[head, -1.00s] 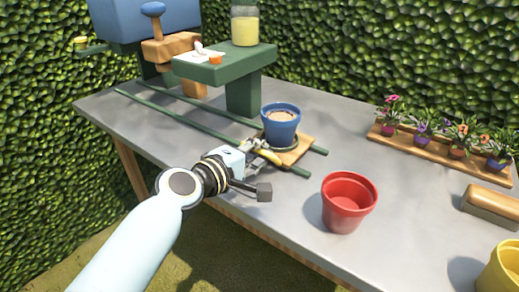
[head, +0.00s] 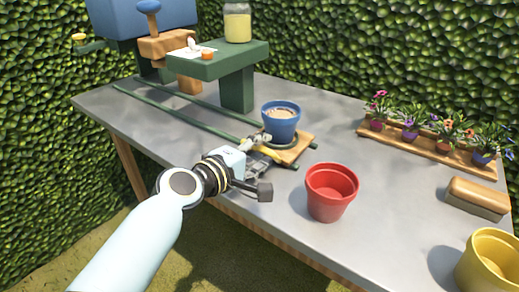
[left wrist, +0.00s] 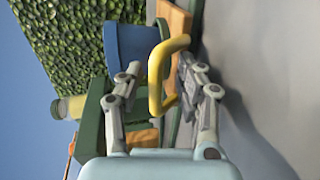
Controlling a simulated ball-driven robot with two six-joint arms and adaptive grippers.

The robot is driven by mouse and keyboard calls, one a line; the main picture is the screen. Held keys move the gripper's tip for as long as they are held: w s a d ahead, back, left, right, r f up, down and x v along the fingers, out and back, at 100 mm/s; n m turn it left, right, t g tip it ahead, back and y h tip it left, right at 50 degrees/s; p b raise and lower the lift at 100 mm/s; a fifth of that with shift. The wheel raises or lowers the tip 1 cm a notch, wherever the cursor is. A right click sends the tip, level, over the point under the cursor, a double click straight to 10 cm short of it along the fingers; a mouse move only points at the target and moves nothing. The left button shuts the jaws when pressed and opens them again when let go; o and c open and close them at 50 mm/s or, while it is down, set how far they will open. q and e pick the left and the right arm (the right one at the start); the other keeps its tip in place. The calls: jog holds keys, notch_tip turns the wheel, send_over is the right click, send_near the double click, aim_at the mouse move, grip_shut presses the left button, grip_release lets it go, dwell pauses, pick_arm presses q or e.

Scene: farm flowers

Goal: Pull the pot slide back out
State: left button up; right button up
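The pot slide is a wooden board (head: 304,145) on green rails, near their front ends. A blue pot (head: 281,124) filled with soil stands upright on it and also shows in the left wrist view (left wrist: 130,42). The slide's yellow handle (left wrist: 156,80) faces my left gripper. My left gripper (head: 262,164) is at the slide's front edge. In the left wrist view its fingers (left wrist: 160,82) are apart, one on each side of the handle; whether either touches it I cannot tell. My right gripper is not in view.
A red pot (head: 331,192) stands close to the right of my left gripper. A green stand (head: 236,92) with a jar (head: 237,22) stands behind the rails.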

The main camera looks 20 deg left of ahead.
pick_arm(q)
jog(key=v, duration=1.2)
